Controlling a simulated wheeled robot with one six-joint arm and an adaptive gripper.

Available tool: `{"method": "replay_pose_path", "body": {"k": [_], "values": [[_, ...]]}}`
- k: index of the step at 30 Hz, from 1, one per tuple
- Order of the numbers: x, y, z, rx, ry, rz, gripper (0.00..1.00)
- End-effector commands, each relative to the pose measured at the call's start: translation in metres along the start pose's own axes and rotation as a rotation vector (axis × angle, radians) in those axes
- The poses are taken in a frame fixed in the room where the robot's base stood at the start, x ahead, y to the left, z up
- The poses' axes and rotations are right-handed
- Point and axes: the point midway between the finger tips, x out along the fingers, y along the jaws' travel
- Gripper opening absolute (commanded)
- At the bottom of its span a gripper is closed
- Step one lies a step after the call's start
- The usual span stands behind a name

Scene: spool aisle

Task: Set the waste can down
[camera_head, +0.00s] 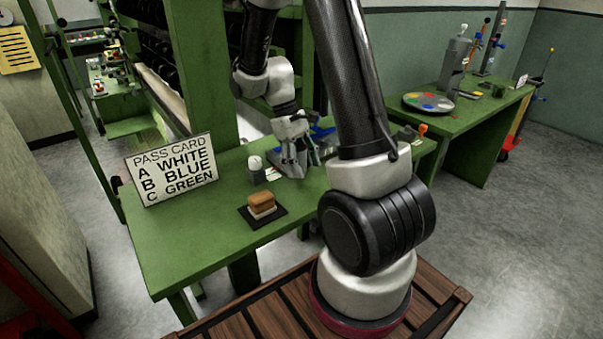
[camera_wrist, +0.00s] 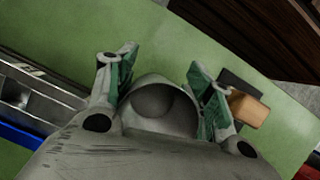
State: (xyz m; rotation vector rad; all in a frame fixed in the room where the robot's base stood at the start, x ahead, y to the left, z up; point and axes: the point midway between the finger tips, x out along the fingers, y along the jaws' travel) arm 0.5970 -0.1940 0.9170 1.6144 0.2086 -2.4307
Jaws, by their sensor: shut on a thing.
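The waste can (camera_wrist: 160,104) is a grey round can with an open mouth. In the wrist view it sits between the two green-padded fingers of my gripper (camera_wrist: 162,88), which is shut on it. In the head view my gripper (camera_head: 291,168) points down over the green bench (camera_head: 190,240), near its back edge. The can is mostly hidden there by the gripper, and I cannot tell whether its base touches the bench top.
A brown-topped block (camera_head: 262,203) on a dark pad and a small white-capped bottle (camera_head: 256,168) stand nearby. A pass card sign (camera_head: 172,170) stands at the left. A metal tray (camera_wrist: 40,97) lies beside the gripper. The front left of the bench is clear.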

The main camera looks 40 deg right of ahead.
Motion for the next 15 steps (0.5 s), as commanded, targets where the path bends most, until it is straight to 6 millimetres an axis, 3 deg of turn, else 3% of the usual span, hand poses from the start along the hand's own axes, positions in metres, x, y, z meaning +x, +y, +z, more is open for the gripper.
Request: {"method": "replay_pose_path", "body": {"k": [8, 15], "values": [[0.033, 0.000, -0.013, 0.000, -0.003, -0.001, 0.21], [0.034, 0.000, -0.014, 0.001, 0.000, 0.000, 0.21]]}}
